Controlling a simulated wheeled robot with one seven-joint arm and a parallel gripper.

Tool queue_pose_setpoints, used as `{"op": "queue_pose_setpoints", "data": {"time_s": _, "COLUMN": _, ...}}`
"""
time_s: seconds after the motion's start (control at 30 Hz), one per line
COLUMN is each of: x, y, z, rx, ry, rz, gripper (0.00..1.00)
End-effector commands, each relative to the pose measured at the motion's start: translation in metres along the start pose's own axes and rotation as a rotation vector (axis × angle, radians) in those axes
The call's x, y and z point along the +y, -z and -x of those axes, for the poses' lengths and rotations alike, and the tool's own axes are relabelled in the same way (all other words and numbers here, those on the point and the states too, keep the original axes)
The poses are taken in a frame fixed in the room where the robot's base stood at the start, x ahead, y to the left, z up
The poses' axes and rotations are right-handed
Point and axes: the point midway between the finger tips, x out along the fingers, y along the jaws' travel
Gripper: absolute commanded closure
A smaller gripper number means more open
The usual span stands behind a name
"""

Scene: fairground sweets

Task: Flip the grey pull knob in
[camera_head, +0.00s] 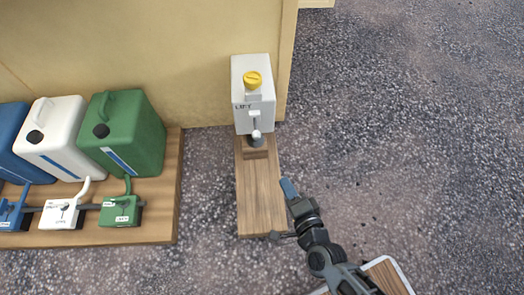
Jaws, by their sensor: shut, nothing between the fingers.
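A white box-shaped unit (252,82) with a yellow round cap stands at the back end of a narrow wooden board. A small pale grey knob (256,134) shows low on its front, at the foot of a short upright piece. A darker grey part sits just beneath the knob, and I cannot tell how the two join. My gripper (287,186) is shut and empty. It is in front of the unit and to the right of the board, apart from the knob.
The narrow wooden board (260,205) is bare in front of the unit. At the left, a green canister (137,140), a white canister (62,135) and a blue canister (16,140) stand on a wider wooden platform. A yellowish wall (140,55) is behind. Open gravel lies at the right.

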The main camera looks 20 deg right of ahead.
Motion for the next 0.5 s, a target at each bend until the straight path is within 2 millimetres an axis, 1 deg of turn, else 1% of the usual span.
{"op": "queue_pose_setpoints", "data": {"time_s": 0.03, "x": 0.01, "y": -0.005, "z": -0.015, "rx": 0.001, "ry": -0.001, "rz": -0.038, "gripper": 1.0}}
{"op": "queue_pose_setpoints", "data": {"time_s": 0.1, "x": 0.015, "y": -0.008, "z": -0.028, "rx": 0.003, "ry": -0.005, "rz": -0.085, "gripper": 1.0}}
{"op": "queue_pose_setpoints", "data": {"time_s": 0.2, "x": 0.019, "y": -0.011, "z": -0.04, "rx": 0.006, "ry": -0.01, "rz": -0.129, "gripper": 1.0}}
{"op": "queue_pose_setpoints", "data": {"time_s": 0.3, "x": 0.021, "y": -0.012, "z": -0.045, "rx": 0.008, "ry": -0.012, "rz": -0.149, "gripper": 1.0}}
{"op": "queue_pose_setpoints", "data": {"time_s": 0.5, "x": 0.021, "y": -0.012, "z": -0.046, "rx": 0.008, "ry": -0.013, "rz": -0.153, "gripper": 1.0}}
